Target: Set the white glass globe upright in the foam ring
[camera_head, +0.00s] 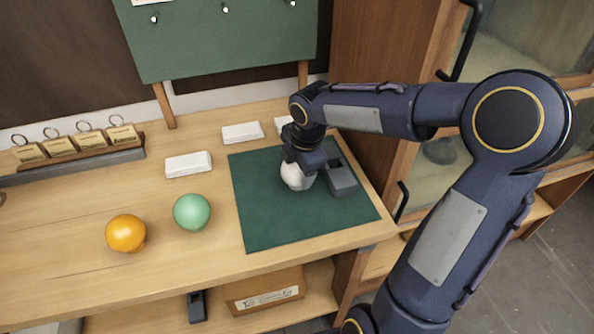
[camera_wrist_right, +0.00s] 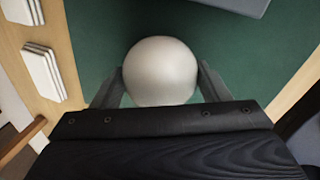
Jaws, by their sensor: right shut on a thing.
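The white glass globe (camera_head: 296,177) is in my right gripper (camera_head: 302,168), over the dark green mat (camera_head: 265,220). In the right wrist view the globe (camera_wrist_right: 161,72) sits between the two fingers of the right gripper (camera_wrist_right: 162,85), one against each side. The globe's underside is hidden, so I cannot tell whether it touches the mat. I cannot make out a foam ring. A grey block (camera_head: 342,181) lies on the mat just right of the globe; its edge shows at the top of the wrist view (camera_wrist_right: 240,4). My left gripper is not in view.
An orange globe (camera_head: 125,232) and a green globe (camera_head: 192,212) stand on the wooden table left of the mat. White flat stacks (camera_head: 188,164) lie behind them. A rack with gold tags (camera_head: 75,146) is at the back left. The mat's front left is clear.

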